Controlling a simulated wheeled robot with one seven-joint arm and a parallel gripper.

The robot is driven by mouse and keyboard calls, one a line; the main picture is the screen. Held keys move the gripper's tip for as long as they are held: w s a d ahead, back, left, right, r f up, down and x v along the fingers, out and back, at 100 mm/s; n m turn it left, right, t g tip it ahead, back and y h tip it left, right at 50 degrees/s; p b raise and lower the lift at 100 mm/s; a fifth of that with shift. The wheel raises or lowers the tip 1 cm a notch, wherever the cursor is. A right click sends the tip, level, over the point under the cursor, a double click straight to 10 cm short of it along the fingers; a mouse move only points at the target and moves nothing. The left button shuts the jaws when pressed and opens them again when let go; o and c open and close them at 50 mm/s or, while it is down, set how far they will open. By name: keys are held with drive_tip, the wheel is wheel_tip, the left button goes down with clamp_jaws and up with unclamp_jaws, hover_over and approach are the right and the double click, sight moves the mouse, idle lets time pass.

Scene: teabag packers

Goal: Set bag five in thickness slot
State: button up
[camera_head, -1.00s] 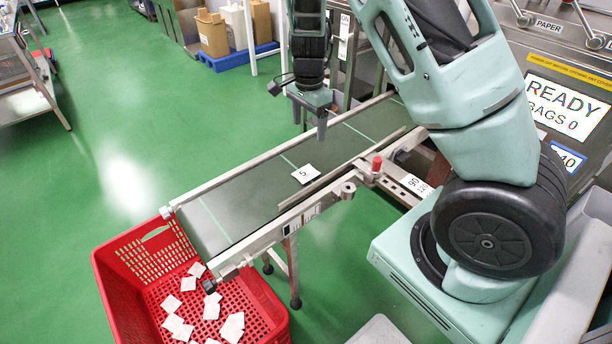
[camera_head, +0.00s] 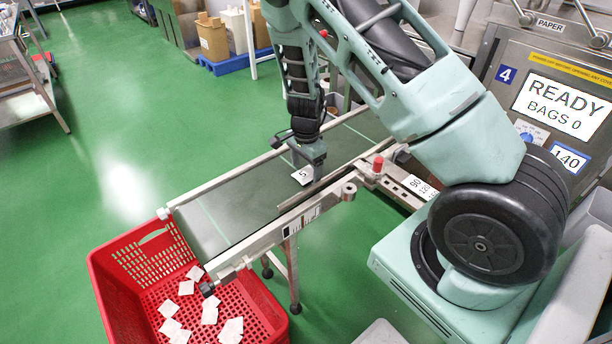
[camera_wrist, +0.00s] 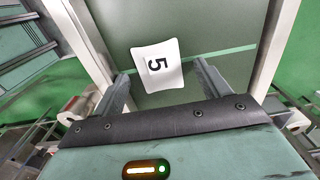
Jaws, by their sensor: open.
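Bag five (camera_head: 301,176) is a small white square marked 5, lying on the dark green conveyor belt (camera_head: 240,200) close to its near rail. My gripper (camera_head: 312,176) is low over the belt at the bag, pointing down. In the wrist view bag five (camera_wrist: 158,66) lies between the two open fingers (camera_wrist: 160,88), tilted a little, with a gap showing on each side. I cannot tell whether the fingertips touch the belt. A small black-and-white marked gauge (camera_head: 303,218) sits on the near rail; I cannot tell whether it is the thickness slot.
A red crate (camera_head: 128,290) with several white bags stands at the belt's lower end. A red knob (camera_head: 378,163) and a plate marked 90 and 120 (camera_head: 420,186) are on the near rail. The machine screen (camera_head: 562,105) reads READY, BAGS 0.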

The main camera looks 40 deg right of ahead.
sight(306, 173)
drive_tip(key=shift+f, duration=0.3)
drive_tip(key=c, duration=1.1)
drive_tip(key=shift+c, duration=0.4)
drive_tip(key=shift+r, duration=0.15)
wheel_tip(306, 173, up, 10)
drive_tip(key=p, duration=0.2)
drive_tip(key=shift+s+a+f+n+p, duration=0.3)
drive_tip(key=shift+s+a+n+p, duration=0.9)
drive_tip(key=shift+n, duration=1.75)
drive_tip(key=shift+s+a+f+n+p, duration=0.35)
drive_tip(key=shift+s+a+n+p, duration=0.4)
drive_tip(key=shift+a+n, duration=1.5)
drive_tip(key=shift+s+a+f+n+p, duration=0.3)
drive_tip(key=shift+s+a+n+p, duration=0.55)
drive_tip(key=shift+n, duration=2.75)
drive_tip(key=shift+s+d, duration=0.1)
drive_tip(key=shift+d, duration=0.15)
